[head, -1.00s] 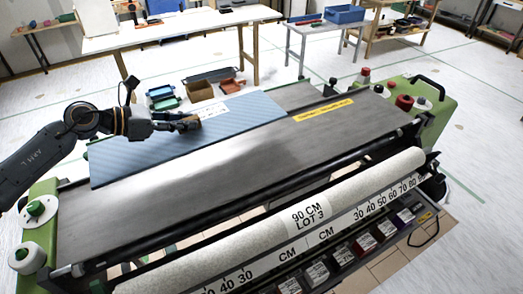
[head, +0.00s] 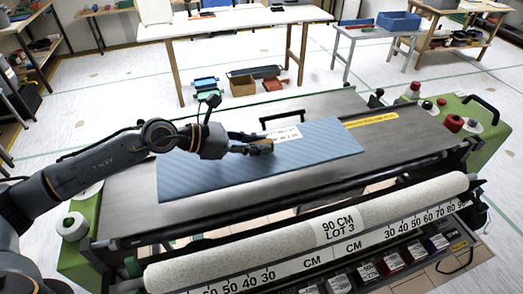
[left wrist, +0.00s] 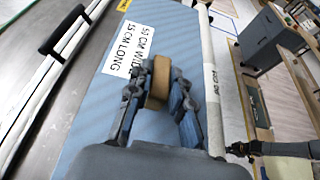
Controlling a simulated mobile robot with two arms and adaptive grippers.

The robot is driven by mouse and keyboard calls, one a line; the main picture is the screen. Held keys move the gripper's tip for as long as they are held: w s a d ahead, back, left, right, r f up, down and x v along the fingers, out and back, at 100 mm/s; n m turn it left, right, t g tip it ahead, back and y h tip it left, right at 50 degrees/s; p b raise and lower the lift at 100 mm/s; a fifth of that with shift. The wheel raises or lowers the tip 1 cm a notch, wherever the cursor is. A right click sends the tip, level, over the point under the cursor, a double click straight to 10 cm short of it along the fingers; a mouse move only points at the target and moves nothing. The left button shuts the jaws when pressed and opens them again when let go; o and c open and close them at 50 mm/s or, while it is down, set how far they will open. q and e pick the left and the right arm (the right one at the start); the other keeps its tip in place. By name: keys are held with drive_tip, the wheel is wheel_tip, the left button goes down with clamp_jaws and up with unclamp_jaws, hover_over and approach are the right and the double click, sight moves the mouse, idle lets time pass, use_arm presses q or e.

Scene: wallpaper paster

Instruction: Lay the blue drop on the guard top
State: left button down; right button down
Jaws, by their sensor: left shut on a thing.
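The blue drop (head: 225,168) is a pale blue striped sheet with a white printed label. It lies over the grey machine top, which looks like the guard top (head: 130,212); I cannot tell whether it rests flat or hangs slightly above. My left gripper (head: 265,146) is over the drop beside the label and shut on a tan block (left wrist: 158,83) at the drop's surface; it also shows in the left wrist view (left wrist: 160,100). My right gripper (left wrist: 236,150) shows small at the right of the left wrist view, away from the drop; its fingers are unclear.
A black handle (head: 283,118) stands behind the drop. A yellow label strip (head: 371,120) is on the top at the right. A white-grey roll (head: 310,235) runs along the front. Green end housings with knobs (head: 455,120) flank the top. Bins (head: 243,86) are on the floor behind.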

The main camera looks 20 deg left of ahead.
use_arm(q)
drive_tip(key=w+f, duration=0.2)
drive_tip(key=w+a+f, duration=0.1)
drive_tip(key=f, duration=0.1)
drive_tip(key=w+f, duration=0.2)
drive_tip(key=shift+w+a+f, duration=0.15)
drive_tip(key=shift+w+a, duration=0.15)
wheel_tip(320, 180, down, 2)
drive_tip(key=shift+f+p, duration=0.1)
drive_tip(key=shift+p, duration=0.6)
drive_tip(key=shift+f, duration=0.45)
use_arm(e)
drive_tip(key=shift+w+r, duration=0.4)
drive_tip(key=shift+r, duration=0.45)
use_arm(q)
drive_tip(key=shift+f, duration=0.1)
drive_tip(key=c, duration=1.2)
unclamp_jaws()
use_arm(e)
drive_tip(key=shift+f, duration=0.1)
